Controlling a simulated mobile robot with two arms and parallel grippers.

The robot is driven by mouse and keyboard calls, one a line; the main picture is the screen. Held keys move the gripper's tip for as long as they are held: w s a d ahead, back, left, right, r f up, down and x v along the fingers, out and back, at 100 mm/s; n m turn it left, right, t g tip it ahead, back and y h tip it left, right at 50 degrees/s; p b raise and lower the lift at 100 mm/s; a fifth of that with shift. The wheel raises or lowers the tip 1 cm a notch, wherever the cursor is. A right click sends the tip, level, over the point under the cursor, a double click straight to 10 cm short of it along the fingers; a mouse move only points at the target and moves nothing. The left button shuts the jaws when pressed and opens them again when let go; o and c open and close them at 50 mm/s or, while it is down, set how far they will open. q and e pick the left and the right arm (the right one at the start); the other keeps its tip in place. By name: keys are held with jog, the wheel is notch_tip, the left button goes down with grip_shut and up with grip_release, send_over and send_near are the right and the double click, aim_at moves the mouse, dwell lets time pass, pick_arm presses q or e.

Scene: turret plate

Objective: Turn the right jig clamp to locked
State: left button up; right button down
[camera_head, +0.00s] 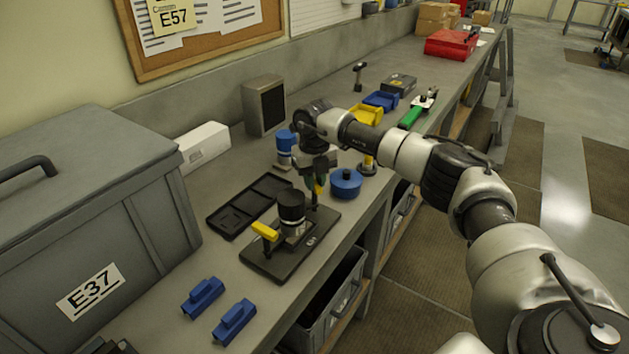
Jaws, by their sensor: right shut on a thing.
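The dark jig plate (268,264) lies on the workbench. A round black-and-white turret part (291,208) stands in its middle. The left jig clamp's yellow handle (264,231) sticks out to the left of the turret. My right gripper (316,196) comes down from above at the plate's far right end. It is shut on the right jig clamp, of which only a bit of yellow (318,188) shows between the fingers. The gripper hides most of this clamp, so I cannot tell its angle. My left gripper is out of view.
A blue round part (346,183) stands right of my right gripper, close by. A black tray (229,219) lies left of the plate. Two blue blocks (203,297) (234,322) lie in front. A grey E37 case (75,215) fills the left side.

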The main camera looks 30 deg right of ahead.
jog(key=n+b, duration=0.1)
jog(key=n, duration=0.5)
jog(key=shift+r, duration=0.15)
jog(key=shift+n, duration=0.3)
jog(key=c, duration=1)
grip_release()
jog(key=shift+c, duration=0.2)
notch_tip(320, 180, up, 11)
jog(key=b, duration=0.2)
